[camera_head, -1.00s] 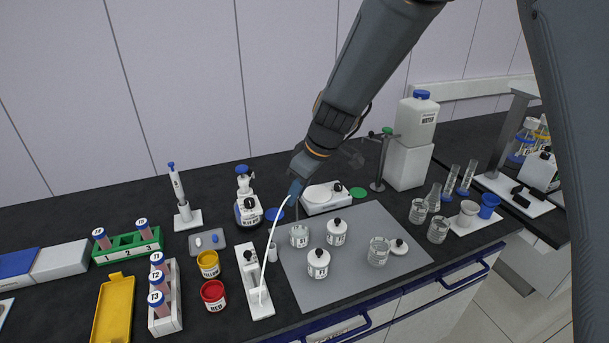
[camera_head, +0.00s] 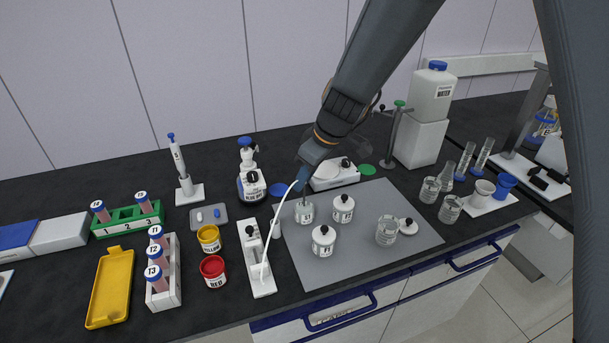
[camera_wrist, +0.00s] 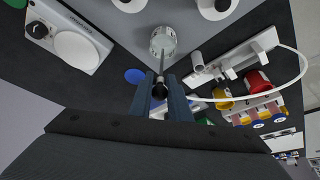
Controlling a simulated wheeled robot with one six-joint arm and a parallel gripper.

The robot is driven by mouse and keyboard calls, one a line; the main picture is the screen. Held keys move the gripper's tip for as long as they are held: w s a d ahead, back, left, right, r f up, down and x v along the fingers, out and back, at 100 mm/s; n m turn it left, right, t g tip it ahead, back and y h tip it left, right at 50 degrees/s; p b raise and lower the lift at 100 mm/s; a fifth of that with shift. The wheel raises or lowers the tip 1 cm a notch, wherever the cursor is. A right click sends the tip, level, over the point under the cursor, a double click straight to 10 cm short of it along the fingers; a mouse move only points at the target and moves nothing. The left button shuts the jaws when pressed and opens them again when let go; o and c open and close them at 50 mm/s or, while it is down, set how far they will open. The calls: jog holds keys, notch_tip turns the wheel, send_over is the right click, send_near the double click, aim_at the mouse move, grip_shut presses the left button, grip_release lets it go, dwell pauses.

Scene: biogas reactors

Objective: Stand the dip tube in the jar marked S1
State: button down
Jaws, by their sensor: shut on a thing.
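My gripper (camera_wrist: 160,92) is shut on the dip tube (camera_wrist: 161,65), a thin grey tube with a white hose on it. In the head view, my gripper (camera_head: 302,184) is right above an open clear jar (camera_head: 304,212) on the grey mat. The tube points down at this jar, and its lower end appears to be inside the mouth. How deep it reaches cannot be told. The jar also shows in the wrist view (camera_wrist: 163,41). Its small label is too blurred to read surely as S1. The white hose (camera_head: 275,225) arcs from my gripper down to a white stand (camera_head: 262,286).
Two white-lidded jars (camera_head: 343,208) (camera_head: 323,241) stand close by on the grey mat (camera_head: 330,272). A clear beaker (camera_head: 387,231) and a loose lid (camera_head: 407,227) are at right. The mat's front area is clear.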

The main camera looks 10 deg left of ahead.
jog(key=shift+f+b, duration=2.05)
jog(key=shift+f, duration=0.1)
jog(key=c, duration=1.1)
grip_release()
jog(key=shift+r+p, duration=1.9)
jog(key=shift+r, duration=1.65)
